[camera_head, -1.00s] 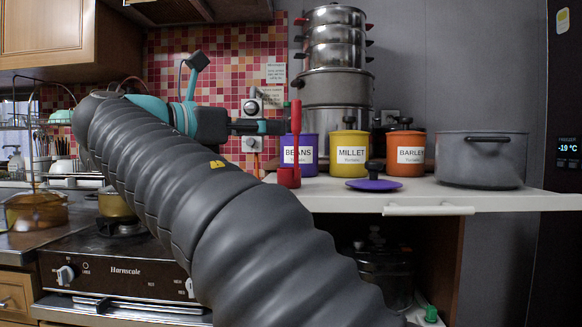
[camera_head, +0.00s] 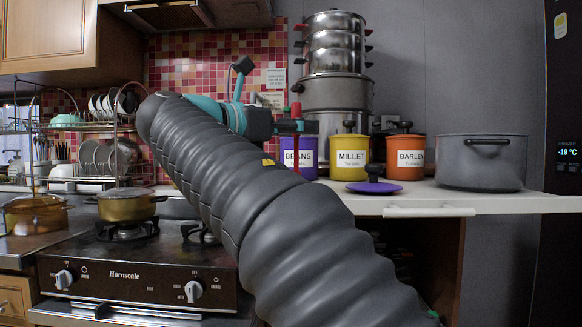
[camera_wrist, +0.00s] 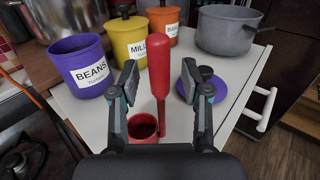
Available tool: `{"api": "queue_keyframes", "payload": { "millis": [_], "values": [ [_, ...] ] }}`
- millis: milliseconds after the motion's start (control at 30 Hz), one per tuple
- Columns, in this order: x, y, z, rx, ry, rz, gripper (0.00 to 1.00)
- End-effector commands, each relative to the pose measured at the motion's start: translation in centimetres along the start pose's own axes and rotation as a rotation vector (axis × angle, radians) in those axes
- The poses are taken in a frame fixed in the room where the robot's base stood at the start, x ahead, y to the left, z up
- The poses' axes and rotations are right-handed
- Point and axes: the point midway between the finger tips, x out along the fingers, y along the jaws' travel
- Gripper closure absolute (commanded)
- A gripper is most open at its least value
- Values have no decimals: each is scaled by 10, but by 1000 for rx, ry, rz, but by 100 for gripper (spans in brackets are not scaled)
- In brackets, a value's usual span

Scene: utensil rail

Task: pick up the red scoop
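The red scoop (camera_head: 296,110) has a tall upright handle; my arm hides its cup in the head view. In the wrist view the scoop (camera_wrist: 158,62) shows its thick handle top and its round cup on the white counter near the edge. My gripper (camera_head: 297,127) is level with the handle in the head view. In the wrist view my gripper (camera_wrist: 166,86) has its fingers spread on either side of the handle, with gaps showing on both sides. It is open and holds nothing.
Purple BEANS (camera_wrist: 83,66), yellow MILLET (camera_head: 350,155) and orange BARLEY (camera_head: 405,157) canisters stand behind the scoop. A purple lid (camera_head: 374,187) lies to their front. A grey pot (camera_head: 481,162) stands right, and stacked steel pots (camera_head: 335,60) stand behind. The white counter (camera_head: 430,197) is clear between lid and pot.

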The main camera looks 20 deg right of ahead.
Motion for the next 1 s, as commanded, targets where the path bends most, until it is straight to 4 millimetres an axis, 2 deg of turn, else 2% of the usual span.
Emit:
{"api": "queue_keyframes", "payload": {
  "millis": [33,100,167,467,633,767,900,1000],
  "values": [
    [0,0,0,0,0,0,69],
    [0,0,0,0,0,0,87],
    [0,0,0,0,0,0,100],
    [0,0,0,0,0,0,100],
    [0,0,7,2,0,0,100],
    [0,0,21,3,0,0,100],
    [0,0,50,4,0,0,100],
    [19,-20,58,5,0,-5,100]
  ]
}}
